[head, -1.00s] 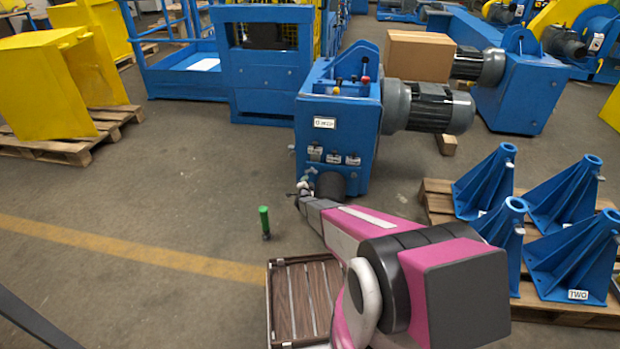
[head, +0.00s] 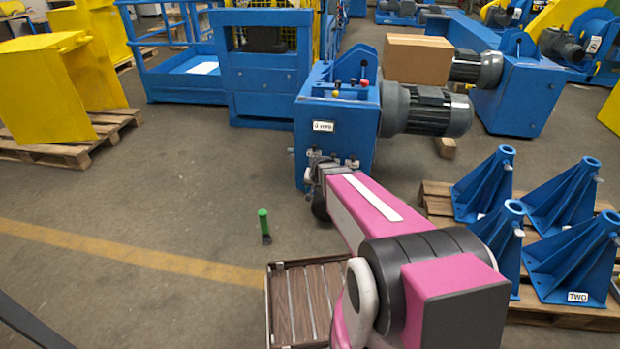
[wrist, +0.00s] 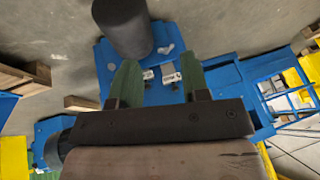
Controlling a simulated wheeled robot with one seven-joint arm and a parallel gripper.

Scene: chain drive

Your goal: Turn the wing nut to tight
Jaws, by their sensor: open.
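The blue machine (head: 338,118) carries a row of small grey fittings with labels low on its front face. The wing nut is too small to pick out surely among them. In the wrist view a labelled fitting (wrist: 168,73) shows between my two green fingers, and a small pale grey piece (wrist: 165,48) lies just beyond. My gripper (wrist: 157,70) is open, with nothing held between the fingers. In the head view the end of my pink arm reaches the lower front of the machine and hides part of the fittings. Contact cannot be told.
A dark cylinder (wrist: 122,28) sits beside the fittings. A motor (head: 425,110) juts from the machine's right side. A green-handled object (head: 264,225) stands on the floor. Blue brackets (head: 570,255) on a pallet stand at right.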

